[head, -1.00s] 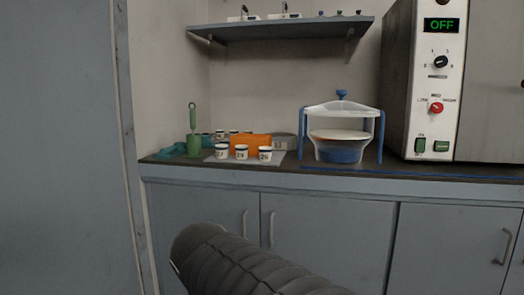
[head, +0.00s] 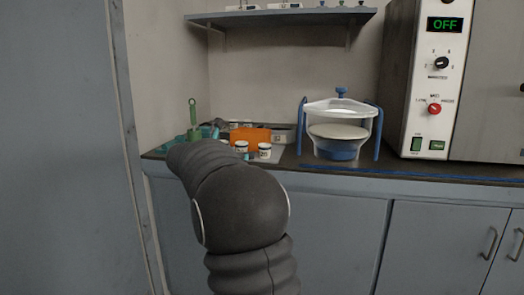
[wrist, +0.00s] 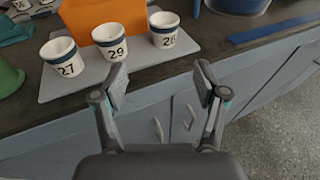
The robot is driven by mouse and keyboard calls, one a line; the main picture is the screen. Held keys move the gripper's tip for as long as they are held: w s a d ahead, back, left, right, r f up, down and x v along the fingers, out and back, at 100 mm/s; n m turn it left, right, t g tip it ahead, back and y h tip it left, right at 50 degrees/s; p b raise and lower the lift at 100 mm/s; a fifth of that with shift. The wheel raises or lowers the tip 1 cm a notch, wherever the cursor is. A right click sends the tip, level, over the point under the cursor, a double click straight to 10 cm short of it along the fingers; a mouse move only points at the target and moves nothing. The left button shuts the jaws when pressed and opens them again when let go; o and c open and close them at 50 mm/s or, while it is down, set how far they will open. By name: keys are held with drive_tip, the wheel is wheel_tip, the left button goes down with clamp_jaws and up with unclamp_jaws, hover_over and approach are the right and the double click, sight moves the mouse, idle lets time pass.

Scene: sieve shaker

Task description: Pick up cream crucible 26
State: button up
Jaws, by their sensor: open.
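Three cream crucibles with dark blue bands stand upright in a front row on a grey mat (wrist: 72,86). The left one (wrist: 62,59) reads 27 and the middle one (wrist: 110,40) reads 29. The right one (wrist: 163,30) has a number that looks like 26, though the last digit is hard to read; it also shows in the head view (head: 264,151). My gripper (wrist: 160,80) is open and empty in front of the counter edge, on the near side of the crucibles and apart from them. In the head view my arm hides the gripper and the left crucible.
An orange block (wrist: 95,14) stands close behind the crucibles. A green item (wrist: 8,78) is at the left. The blue-and-white sieve shaker (head: 338,132) stands to the right, with a blue strip (wrist: 275,29) along the counter. A shelf (head: 285,16) hangs above.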

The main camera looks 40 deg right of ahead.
sight(262, 152)
drive_tip(key=x, duration=0.8)
drive_tip(key=shift+s+f+p+x, duration=0.15)
drive_tip(key=shift+p+x, duration=0.05)
drive_tip(key=shift+x, duration=1.2)
drive_tip(key=shift+s+f+p+x, duration=0.15)
drive_tip(key=shift+x, duration=1.2)
drive_tip(key=c, duration=1.3)
drive_tip(key=shift+o, duration=0.2)
drive_tip(key=shift+r, duration=0.1)
